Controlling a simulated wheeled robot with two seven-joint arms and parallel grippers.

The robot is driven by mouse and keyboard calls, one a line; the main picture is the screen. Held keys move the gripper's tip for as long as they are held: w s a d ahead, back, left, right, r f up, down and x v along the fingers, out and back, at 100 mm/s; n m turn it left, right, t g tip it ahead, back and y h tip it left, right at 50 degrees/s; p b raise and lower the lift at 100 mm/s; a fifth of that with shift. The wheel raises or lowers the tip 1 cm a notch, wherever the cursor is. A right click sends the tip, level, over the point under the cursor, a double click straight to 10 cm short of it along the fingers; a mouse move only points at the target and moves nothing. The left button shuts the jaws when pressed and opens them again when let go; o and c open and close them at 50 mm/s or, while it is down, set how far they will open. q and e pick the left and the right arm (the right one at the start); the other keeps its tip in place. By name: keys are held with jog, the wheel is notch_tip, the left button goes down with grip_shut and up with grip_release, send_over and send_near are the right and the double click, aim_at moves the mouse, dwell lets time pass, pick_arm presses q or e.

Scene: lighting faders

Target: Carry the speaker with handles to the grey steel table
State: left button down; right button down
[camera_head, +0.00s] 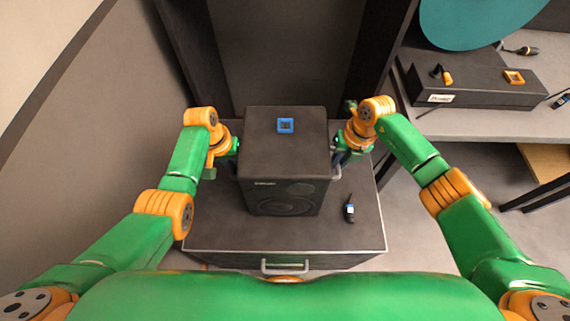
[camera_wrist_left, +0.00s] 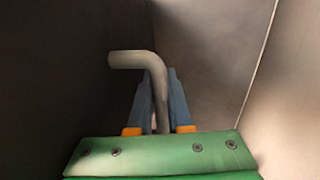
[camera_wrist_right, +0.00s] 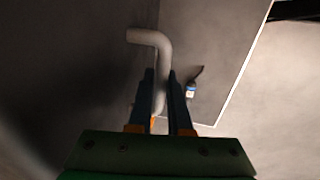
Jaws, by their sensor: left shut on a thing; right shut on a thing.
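The speaker (camera_head: 284,155) is a black box with a round cone and a small label on its front. It is upright on, or just above, a dark case-like surface (camera_head: 350,230) with a pale front edge; I cannot tell whether it touches. My left gripper (camera_head: 236,146) is at its left side, shut on a grey bent handle (camera_wrist_left: 158,85), which shows in the left wrist view. My right gripper (camera_head: 337,152) is at its right side, shut on the other grey handle (camera_wrist_right: 160,60). A grey table (camera_head: 460,122) stands at the back right.
A small blue square item (camera_head: 285,125) lies on top of the speaker. A dark handheld device (camera_head: 349,210) lies right of the speaker. A long black box (camera_head: 475,88), an orange item (camera_head: 514,77) and a screwdriver (camera_head: 522,50) are at the table. Dark posts stand behind the speaker.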

pick_arm(q)
jog(key=shift+w+r, duration=0.15)
pick_arm(e)
jog(key=shift+w+r, duration=0.15)
